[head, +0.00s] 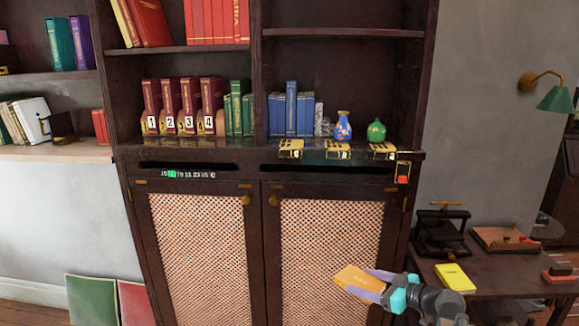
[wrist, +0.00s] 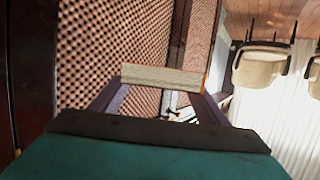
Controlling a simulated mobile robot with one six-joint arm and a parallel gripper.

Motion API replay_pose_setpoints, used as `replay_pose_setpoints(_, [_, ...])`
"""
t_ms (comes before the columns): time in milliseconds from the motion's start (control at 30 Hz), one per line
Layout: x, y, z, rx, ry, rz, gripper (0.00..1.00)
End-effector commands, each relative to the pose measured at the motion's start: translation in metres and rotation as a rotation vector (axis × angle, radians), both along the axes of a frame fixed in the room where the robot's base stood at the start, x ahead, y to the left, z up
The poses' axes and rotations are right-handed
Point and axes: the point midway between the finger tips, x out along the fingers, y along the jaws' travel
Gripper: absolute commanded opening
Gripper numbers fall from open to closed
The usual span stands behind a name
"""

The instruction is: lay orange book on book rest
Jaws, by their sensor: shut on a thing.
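The orange book (head: 355,279) is held in front of the right cabinet door, low in the head view. My gripper (head: 366,286) is shut on it with purple fingers, and the book sticks out to the left. In the wrist view the pale page edge of the orange book (wrist: 162,78) spans the gap between my fingertips. Small gold and black stands (head: 290,148) (head: 337,150) (head: 383,151) sit on the cabinet ledge, above and apart from my gripper. I cannot tell whether one of them is the book rest.
A yellow book (head: 455,278) lies on the dark side table (head: 500,270) at the right, near my arm. A black press (head: 441,232) and a tray (head: 505,239) stand behind it. Blue books (head: 291,112) and two vases (head: 343,126) (head: 376,131) stand on the shelf above the ledge.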

Motion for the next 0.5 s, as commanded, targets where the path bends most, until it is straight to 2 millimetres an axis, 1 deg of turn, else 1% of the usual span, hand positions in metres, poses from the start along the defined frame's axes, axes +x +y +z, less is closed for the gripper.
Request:
replay_pose_setpoints(33, [-0.003,0.017,0.002,0.001,-0.001,0.029,0.43])
replay_pose_setpoints(100, [-0.008,0.035,0.003,0.000,0.000,0.063,0.43])
replay_pose_setpoints(233, [-0.019,0.061,0.005,0.000,0.000,0.118,0.43])
replay_pose_setpoints(367, [-0.032,0.067,0.005,0.000,0.000,0.152,0.43])
replay_pose_setpoints(500, [-0.035,0.069,0.005,0.000,-0.002,0.170,0.43])
